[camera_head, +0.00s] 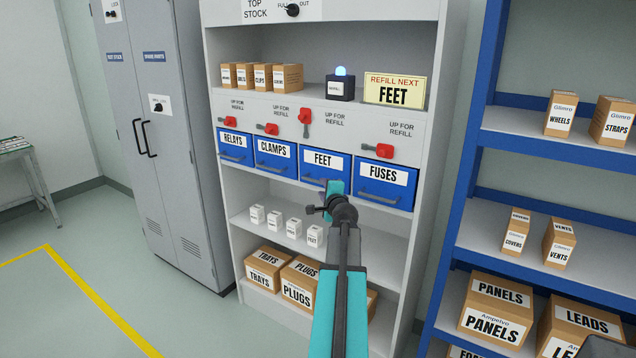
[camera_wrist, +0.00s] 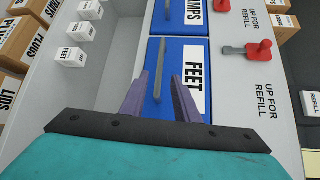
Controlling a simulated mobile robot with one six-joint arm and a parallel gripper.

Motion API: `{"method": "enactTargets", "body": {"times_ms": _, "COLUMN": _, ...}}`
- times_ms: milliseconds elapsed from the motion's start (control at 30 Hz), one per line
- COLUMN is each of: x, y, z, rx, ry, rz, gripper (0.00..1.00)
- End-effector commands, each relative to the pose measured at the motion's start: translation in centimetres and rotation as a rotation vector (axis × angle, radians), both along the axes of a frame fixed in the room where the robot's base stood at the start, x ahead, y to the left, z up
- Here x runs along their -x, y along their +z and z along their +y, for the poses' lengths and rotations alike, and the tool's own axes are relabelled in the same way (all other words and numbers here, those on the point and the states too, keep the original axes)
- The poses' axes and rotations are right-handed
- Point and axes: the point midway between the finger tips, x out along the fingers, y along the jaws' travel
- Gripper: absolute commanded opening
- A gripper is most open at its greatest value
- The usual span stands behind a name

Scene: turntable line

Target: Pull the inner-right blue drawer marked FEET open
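The blue FEET drawer (camera_head: 339,177) is third from the left in the row and looks closed, level with its neighbours. Its white label and grey bar handle (camera_wrist: 160,70) show clearly in the wrist view, where the drawer front (camera_wrist: 172,50) fills the middle. My gripper (camera_wrist: 160,86) is open, with one purple finger on each side of the near part of the handle. I cannot tell whether either finger touches it. In the head view, my teal gripper body (camera_head: 335,188) covers part of the drawer's lower front. The red lever (camera_head: 305,118) above FEET points up.
Blue drawers RELAYS (camera_head: 235,143), CLAMPS (camera_head: 276,153) and FUSES (camera_head: 385,182) flank it; their red levers lie sideways. A sign (camera_head: 394,89) reads REFILL NEXT FEET. Small white boxes (camera_head: 294,227) stand on the shelf below. A blue rack (camera_head: 468,180) stands at right.

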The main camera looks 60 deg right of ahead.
Motion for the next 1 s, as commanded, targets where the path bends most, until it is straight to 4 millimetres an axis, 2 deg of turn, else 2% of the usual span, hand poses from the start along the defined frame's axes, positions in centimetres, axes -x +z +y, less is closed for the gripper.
{"method": "enactTargets", "body": {"times_ms": 700, "x": -4.5, "y": -0.8, "z": -4.6, "rx": 0.0, "ry": 0.0, "rz": 0.0, "gripper": 0.28}}
{"method": "enactTargets", "body": {"times_ms": 1000, "x": -5.8, "y": -1.2, "z": -5.8, "rx": 0.0, "ry": 0.0, "rz": 0.0, "gripper": 0.28}}
